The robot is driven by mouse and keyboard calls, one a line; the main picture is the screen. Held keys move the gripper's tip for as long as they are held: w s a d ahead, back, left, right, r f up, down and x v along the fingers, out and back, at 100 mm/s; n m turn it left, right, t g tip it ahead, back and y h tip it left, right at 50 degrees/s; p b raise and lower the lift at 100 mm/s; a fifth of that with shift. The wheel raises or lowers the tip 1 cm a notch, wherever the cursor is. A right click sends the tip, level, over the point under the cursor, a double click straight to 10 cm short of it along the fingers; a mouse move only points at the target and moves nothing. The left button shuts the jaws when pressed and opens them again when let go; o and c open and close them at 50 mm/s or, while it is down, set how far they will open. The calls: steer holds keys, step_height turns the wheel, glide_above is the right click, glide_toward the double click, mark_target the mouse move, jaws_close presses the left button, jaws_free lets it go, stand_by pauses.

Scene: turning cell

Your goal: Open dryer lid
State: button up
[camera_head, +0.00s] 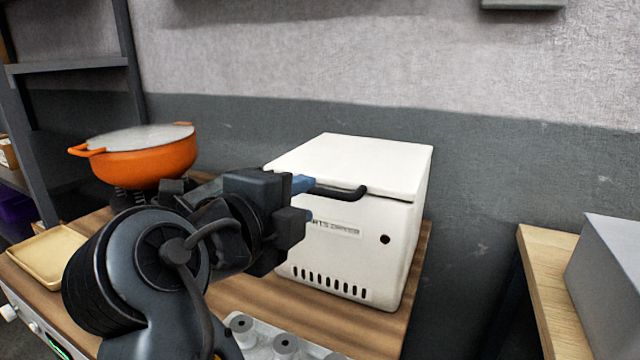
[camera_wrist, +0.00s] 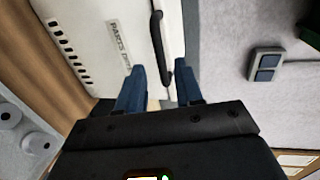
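The dryer (camera_head: 340,255) is a white box on the wooden bench, with slots low on its front and a label. Its lid (camera_head: 350,163) lies shut on top. A black bar handle (camera_head: 345,191) sits along the lid's front edge; it also shows in the wrist view (camera_wrist: 157,40). My gripper (camera_head: 306,199) is at the left end of the handle, its blue fingers apart. In the wrist view my gripper (camera_wrist: 161,88) is open, with the handle's near end lined up between the fingertips. I cannot tell whether either finger touches it.
An orange pot (camera_head: 150,160) stands behind my arm at the left. A yellow tray (camera_head: 48,255) lies at the bench's left. A pale holder with grey cylinders (camera_head: 285,345) is in front of the dryer. A grey box (camera_head: 610,265) sits on a separate table at right.

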mark_target(317, 193)
steer(key=p+x, duration=0.1)
steer(key=x, duration=0.5)
steer(key=shift+w+d, duration=0.1)
steer(key=shift+w, duration=0.15)
steer(key=shift+c, duration=0.3)
jaws_close()
